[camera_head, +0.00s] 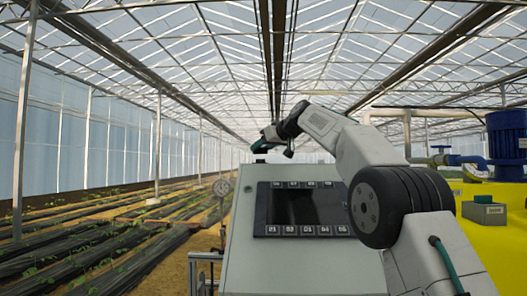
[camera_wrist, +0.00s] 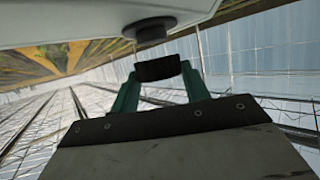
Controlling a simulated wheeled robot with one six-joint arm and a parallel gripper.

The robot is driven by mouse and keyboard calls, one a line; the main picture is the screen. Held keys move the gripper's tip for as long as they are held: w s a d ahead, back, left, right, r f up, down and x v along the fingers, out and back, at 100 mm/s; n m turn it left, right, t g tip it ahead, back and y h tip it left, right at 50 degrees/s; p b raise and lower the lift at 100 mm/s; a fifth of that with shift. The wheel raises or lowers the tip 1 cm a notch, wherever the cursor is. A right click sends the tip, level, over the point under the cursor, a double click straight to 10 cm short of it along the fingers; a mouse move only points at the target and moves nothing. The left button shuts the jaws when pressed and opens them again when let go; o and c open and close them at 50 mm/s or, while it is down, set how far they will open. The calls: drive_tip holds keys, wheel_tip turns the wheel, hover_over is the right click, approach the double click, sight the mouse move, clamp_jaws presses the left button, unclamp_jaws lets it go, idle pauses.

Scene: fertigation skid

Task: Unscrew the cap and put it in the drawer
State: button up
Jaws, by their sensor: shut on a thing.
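My gripper (camera_wrist: 157,82) has two green fingers, seen in the wrist view, shut on a dark, ribbed-looking cap (camera_wrist: 158,68). A round black fitting (camera_wrist: 150,28) sticks out from a pale grey surface just beyond the cap. A gap shows between cap and fitting, so they look apart in this view. In the head view my gripper (camera_head: 262,144) is small and far off, over the top left of a grey cabinet (camera_head: 320,272). The cap cannot be made out there. I cannot identify a drawer in either view.
The cabinet's sloped front carries a dark screen panel (camera_head: 303,208) with labelled buttons. At the right stand a yellow tank (camera_head: 500,258), a blue motor (camera_head: 507,143) and a small grey-green box (camera_head: 484,210). Planted rows lie farther left.

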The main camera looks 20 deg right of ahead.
drive_tip(key=shift+r, duration=1.8)
